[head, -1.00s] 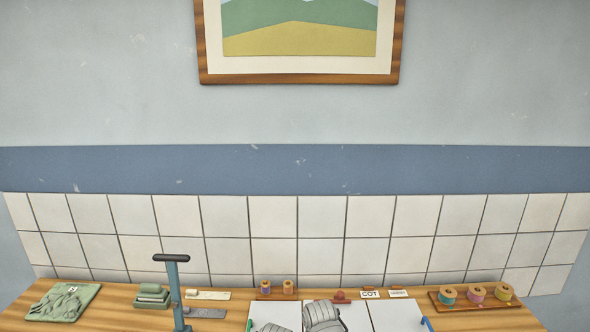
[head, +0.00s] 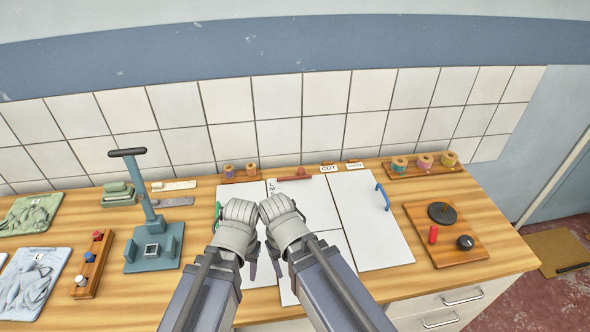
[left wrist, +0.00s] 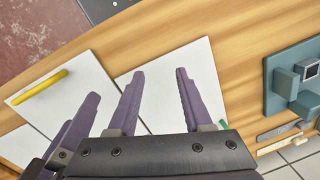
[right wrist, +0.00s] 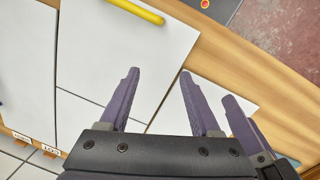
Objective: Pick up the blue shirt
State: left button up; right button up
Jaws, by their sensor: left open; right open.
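A pale blue folded garment, which looks like the blue shirt (head: 35,285), lies flat with a small white tag at the lower left of the head view; its lower edge is near the frame's border. It does not show in either wrist view. My left gripper (head: 251,270) is open and empty above the white boards, well to the right of the shirt; its spread purple fingers show in the left wrist view (left wrist: 158,72). My right gripper (head: 276,268) is close beside it, also open and empty, as the right wrist view (right wrist: 158,72) shows.
Between the shirt and my grippers stand a wooden rack with spools (head: 93,265) and a tall teal press stand (head: 153,248). A green folded garment (head: 30,213) lies behind the shirt. White boards (head: 370,225) cover the middle. A wooden tray (head: 445,238) sits at right.

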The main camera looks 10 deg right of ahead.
aim_at(28, 281)
jog(key=j+u, duration=0.3)
jog(key=u, duration=0.2)
jog(key=j+u, duration=0.3)
jog(key=u, duration=0.2)
jog(key=j+u, duration=0.3)
jog(key=u, duration=0.2)
jog(key=j+z, duration=0.35)
jog(key=j, duration=0.15)
jog(key=j+z, duration=0.35)
jog(key=k+j+z, duration=0.1)
jog(key=j+z, duration=0.25)
jog(key=j, duration=0.25)
jog(key=k+j+z, duration=0.15)
jog(key=j+z, duration=0.2)
jog(key=j, duration=0.1)
